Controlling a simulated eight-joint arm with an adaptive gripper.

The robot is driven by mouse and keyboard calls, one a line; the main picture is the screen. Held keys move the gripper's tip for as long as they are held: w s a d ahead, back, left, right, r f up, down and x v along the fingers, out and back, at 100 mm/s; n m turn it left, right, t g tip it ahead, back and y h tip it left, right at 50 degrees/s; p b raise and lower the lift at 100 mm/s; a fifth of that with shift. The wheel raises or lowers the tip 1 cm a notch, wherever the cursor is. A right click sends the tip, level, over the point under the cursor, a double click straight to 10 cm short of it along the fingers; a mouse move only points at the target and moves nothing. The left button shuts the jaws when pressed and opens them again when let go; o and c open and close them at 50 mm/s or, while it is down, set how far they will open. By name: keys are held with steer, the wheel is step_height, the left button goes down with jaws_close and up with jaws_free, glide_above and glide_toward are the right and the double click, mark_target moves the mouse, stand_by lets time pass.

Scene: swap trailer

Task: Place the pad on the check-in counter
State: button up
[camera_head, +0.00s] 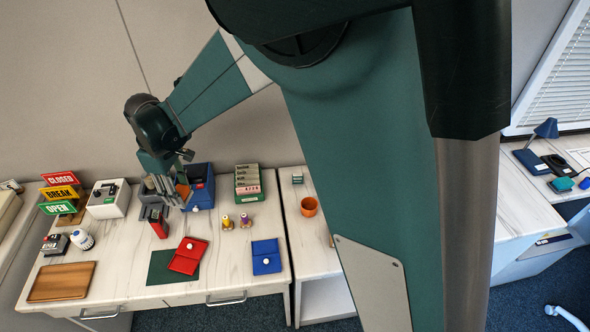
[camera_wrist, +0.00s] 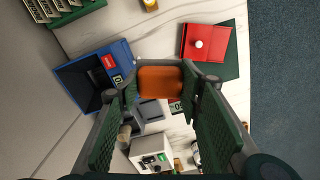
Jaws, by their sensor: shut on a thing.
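My gripper (camera_head: 178,190) is shut on a small orange-brown block (camera_wrist: 160,82), which may be the pad. In the wrist view the block sits between the two fingertips. In the head view the gripper is at the back of the white marbled counter (camera_head: 215,270), in front of a blue bin (camera_head: 203,188). The fingers partly hide the block there. I cannot tell for sure whether the block is clear of what lies below it, or which surface is the check-in counter.
A red folder (camera_head: 187,256) lies partly on a dark green mat (camera_head: 157,273). A blue folder (camera_head: 266,257), a wooden tray (camera_head: 62,283) and a green card box (camera_head: 247,184) are nearby. An orange cup (camera_head: 309,206) stands right. The front middle-left is clear.

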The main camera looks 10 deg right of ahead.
steer(key=w+d+m, duration=0.2)
steer(key=d+m, duration=0.1)
steer(key=d, duration=1.5)
steer(key=w+d+m, duration=0.3)
steer(key=d+m, duration=0.1)
steer(key=d, duration=1.4)
steer(key=s+d+m+b, duration=0.1)
steer(key=s+d+m, duration=0.45)
steer(key=d, duration=0.95)
steer(key=s+d+m, duration=0.2)
steer(key=s+d, duration=0.7)
steer(key=d, duration=0.5)
steer(key=shift+n, duration=0.25)
steer(key=f, duration=0.6)
steer(key=shift+w+d, duration=0.1)
steer(key=shift+d, duration=0.3)
steer(key=shift+f+b, duration=0.7)
steer(key=shift+f, duration=2.2)
